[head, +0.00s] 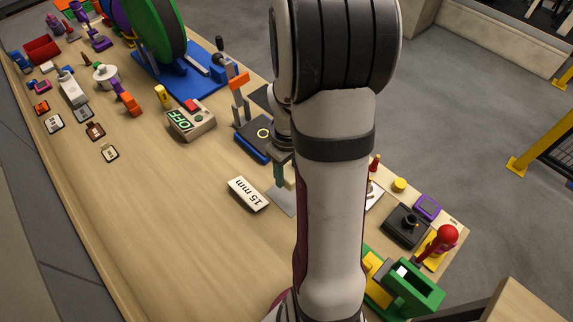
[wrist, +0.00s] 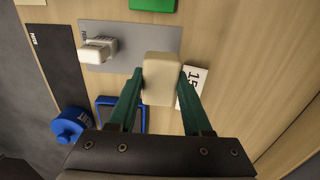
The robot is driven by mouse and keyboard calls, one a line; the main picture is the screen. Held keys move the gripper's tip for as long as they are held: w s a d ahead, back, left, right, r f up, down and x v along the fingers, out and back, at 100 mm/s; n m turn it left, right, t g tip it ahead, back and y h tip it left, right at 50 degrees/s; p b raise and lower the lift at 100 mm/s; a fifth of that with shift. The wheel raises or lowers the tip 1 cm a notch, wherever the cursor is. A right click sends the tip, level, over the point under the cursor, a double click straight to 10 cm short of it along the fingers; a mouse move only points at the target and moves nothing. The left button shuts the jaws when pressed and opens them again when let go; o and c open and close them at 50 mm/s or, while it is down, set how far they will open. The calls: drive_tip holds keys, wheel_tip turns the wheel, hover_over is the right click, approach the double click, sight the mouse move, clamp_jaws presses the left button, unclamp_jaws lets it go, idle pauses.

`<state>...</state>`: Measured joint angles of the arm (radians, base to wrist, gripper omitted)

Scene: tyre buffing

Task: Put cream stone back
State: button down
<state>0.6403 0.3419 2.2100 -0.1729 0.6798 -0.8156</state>
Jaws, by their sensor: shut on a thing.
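The cream stone (wrist: 162,78) is a pale rounded block. In the wrist view it sits between the two green fingers of my gripper (wrist: 160,88), which is shut on it. In the head view my gripper (head: 284,178) points down above the grey mat (head: 281,201), with my arm hiding much of the area behind it. The grey mat also shows in the wrist view (wrist: 135,38), ahead and left of the held stone. I cannot tell how high the stone is above the surface.
Another pale block (wrist: 97,50) is on the grey mat. A "15 mm" sign (head: 248,194) lies beside the mat. A blue-edged pad (head: 258,139) and an OFF box (head: 190,120) stand farther back. A green and yellow fixture (head: 405,290) is front right. The bench's left front is clear.

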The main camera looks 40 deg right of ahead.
wheel_tip(320, 180, down, 8)
drive_tip(key=shift+r, duration=0.1)
drive_tip(key=shift+f, duration=0.4)
idle(0.6)
drive_tip(key=c, duration=0.7)
unclamp_jaws()
drive_tip(key=shift+o, duration=0.2)
drive_tip(key=o, duration=0.6)
drive_tip(key=shift+c, duration=0.2)
drive_tip(key=shift+r, duration=4)
